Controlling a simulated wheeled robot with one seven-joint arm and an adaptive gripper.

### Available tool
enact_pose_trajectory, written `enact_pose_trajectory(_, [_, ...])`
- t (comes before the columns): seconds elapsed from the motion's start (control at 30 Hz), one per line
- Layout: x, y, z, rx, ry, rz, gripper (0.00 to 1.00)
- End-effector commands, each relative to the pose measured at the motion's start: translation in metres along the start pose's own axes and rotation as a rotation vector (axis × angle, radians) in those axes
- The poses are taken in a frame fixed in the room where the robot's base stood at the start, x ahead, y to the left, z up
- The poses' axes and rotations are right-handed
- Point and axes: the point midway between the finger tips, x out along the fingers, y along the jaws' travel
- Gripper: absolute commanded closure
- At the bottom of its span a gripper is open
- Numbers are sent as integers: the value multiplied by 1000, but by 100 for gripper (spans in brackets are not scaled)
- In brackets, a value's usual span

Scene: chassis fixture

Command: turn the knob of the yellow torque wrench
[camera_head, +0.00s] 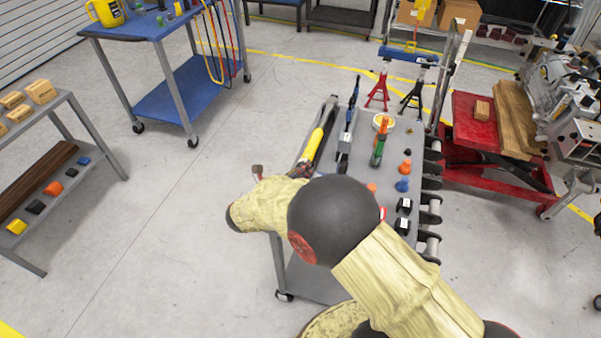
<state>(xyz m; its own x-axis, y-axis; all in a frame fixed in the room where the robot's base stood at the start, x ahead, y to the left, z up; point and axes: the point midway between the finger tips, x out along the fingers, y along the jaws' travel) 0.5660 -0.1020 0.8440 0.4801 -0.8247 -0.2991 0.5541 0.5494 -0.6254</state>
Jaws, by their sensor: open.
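The yellow torque wrench (313,143) lies lengthwise along the left side of the grey cart top. Its near end runs down to my gripper, and I cannot make out its knob. My gripper (281,172) is at the cart's left edge, at the near end of the wrench, partly hidden by my own wrist and arm. Its fingertips look spread apart, one over the floor left of the cart and one beside the wrench's near end. Whether it touches the wrench is unclear.
On the cart top (364,150) lie a blue-and-black tool (348,128), a green-handled screwdriver (378,150), a tape roll (383,122) and orange and blue pieces (403,184). A red lift table (472,125) stands right.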

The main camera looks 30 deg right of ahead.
Motion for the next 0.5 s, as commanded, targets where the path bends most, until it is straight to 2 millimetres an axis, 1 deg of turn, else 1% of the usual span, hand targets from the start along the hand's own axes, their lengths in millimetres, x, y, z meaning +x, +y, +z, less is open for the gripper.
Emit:
enact_pose_trajectory(0.03, [5,0,-1,0,1,-1,59])
enact_pose_trajectory(0.1, [7,0,-1,-1,0,-1,59])
enact_pose_trajectory(0.37, [8,0,0,-2,-1,0,59])
enact_pose_trajectory(0.5, [8,0,0,-2,-1,0,66])
